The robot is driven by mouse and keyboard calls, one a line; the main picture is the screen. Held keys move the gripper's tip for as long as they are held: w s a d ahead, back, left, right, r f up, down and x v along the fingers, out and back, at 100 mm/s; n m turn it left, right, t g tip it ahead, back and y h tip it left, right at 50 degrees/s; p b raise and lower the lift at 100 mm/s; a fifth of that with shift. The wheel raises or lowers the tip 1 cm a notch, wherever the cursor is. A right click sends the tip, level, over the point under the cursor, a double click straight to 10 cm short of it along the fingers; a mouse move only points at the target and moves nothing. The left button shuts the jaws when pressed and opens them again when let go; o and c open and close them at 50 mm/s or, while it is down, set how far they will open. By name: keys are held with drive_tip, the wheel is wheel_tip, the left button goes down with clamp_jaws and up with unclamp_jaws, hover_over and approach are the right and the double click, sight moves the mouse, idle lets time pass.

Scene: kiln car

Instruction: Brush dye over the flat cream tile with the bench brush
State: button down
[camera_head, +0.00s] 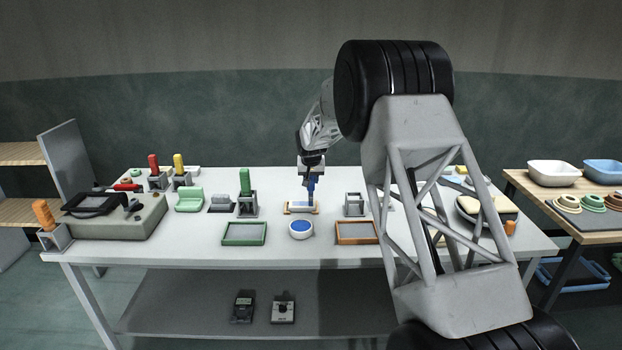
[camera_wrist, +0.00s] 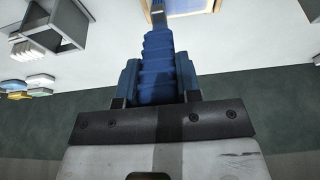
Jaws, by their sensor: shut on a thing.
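My gripper (camera_head: 312,172) is shut on the blue ribbed handle of the bench brush (camera_head: 311,189), which points down over the middle of the white bench. In the wrist view, the brush handle (camera_wrist: 158,62) sits between the two jaws (camera_wrist: 158,84), and its tip runs out of the top edge. Just under the brush lies a flat tile-like piece (camera_head: 292,209) with tan ends and some blue on it. I cannot tell whether the bristles touch it. A round white dish of blue dye (camera_head: 301,230) stands just in front.
A green-framed tray (camera_head: 244,234) and an orange-framed tray (camera_head: 357,232) flank the dish. An empty grey holder (camera_head: 354,204) stands right of the brush, and a green-handled tool (camera_head: 245,182) stands left in its holder. My arm hides part of the bench's right side.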

drive_tip(key=shift+s, duration=0.75)
drive_tip(key=shift+a+f, duration=0.1)
idle(0.7)
drive_tip(key=shift+a, duration=0.55)
drive_tip(key=shift+a, duration=0.6)
drive_tip(key=shift+a, duration=0.55)
idle(0.3)
